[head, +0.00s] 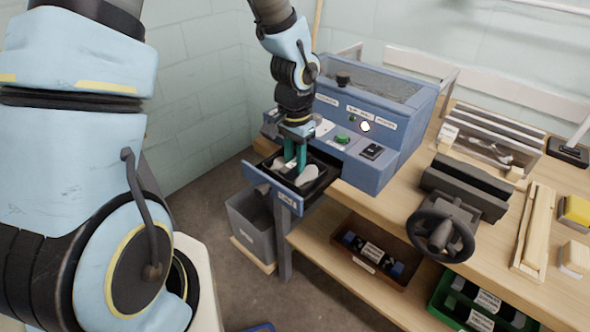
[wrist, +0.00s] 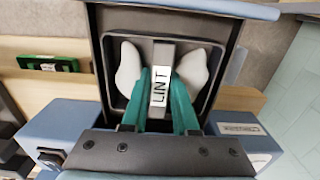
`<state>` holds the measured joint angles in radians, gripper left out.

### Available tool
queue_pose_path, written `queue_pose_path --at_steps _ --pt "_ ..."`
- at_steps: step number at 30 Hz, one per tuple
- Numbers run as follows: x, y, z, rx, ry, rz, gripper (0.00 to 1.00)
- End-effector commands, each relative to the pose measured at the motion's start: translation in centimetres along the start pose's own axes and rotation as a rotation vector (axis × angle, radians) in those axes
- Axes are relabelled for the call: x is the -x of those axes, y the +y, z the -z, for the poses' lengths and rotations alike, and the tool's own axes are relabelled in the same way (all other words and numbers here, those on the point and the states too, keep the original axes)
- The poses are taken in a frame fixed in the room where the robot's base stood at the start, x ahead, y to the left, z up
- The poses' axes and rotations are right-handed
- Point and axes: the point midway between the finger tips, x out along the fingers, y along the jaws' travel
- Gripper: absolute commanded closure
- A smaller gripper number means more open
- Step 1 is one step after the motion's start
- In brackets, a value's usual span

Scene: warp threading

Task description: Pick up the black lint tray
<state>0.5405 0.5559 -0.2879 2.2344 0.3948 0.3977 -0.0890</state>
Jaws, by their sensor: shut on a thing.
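The black lint tray (head: 318,186) sits in the pulled-out blue drawer (head: 262,188) of the blue machine. In the wrist view the tray (wrist: 207,98) shows a raised middle bar with a white "LINT" label (wrist: 158,88) and a pale lint clump on each side. My gripper (head: 294,164) points down into the tray. In the wrist view its teal fingers (wrist: 160,78) stand on both sides of the middle bar and are shut on it. The fingers and palm hide the near part of the tray. I cannot tell whether the tray is lifted off the drawer floor.
The blue machine (head: 385,140) stands behind the drawer on a wooden table. A grey bin (head: 250,222) stands below the drawer. A brown box (head: 372,262) and a green box (head: 440,300) are on the lower shelf. A black handwheel device (head: 443,232) stands to the right.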

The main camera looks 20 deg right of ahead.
Motion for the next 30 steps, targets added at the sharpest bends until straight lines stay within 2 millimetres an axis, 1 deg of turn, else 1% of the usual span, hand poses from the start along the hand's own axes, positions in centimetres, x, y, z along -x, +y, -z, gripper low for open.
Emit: queue_pose_path --at_steps 1,4,5,24,26,29,30 --pt "0.0 0.0 0.0 0.000 0.000 0.000 0.87" --pt "0.0 0.0 0.0 0.000 0.000 0.000 0.98" --pt "0.0 0.0 0.0 0.000 0.000 0.000 1.00" --pt "0.1 0.0 0.0 0.000 0.001 0.000 1.00" --pt "0.5 0.0 0.1 0.001 0.002 0.001 1.00" --pt "1.7 -0.1 0.1 0.003 0.005 0.002 1.00" --pt "2.4 -0.1 0.1 0.002 0.004 0.002 1.00"
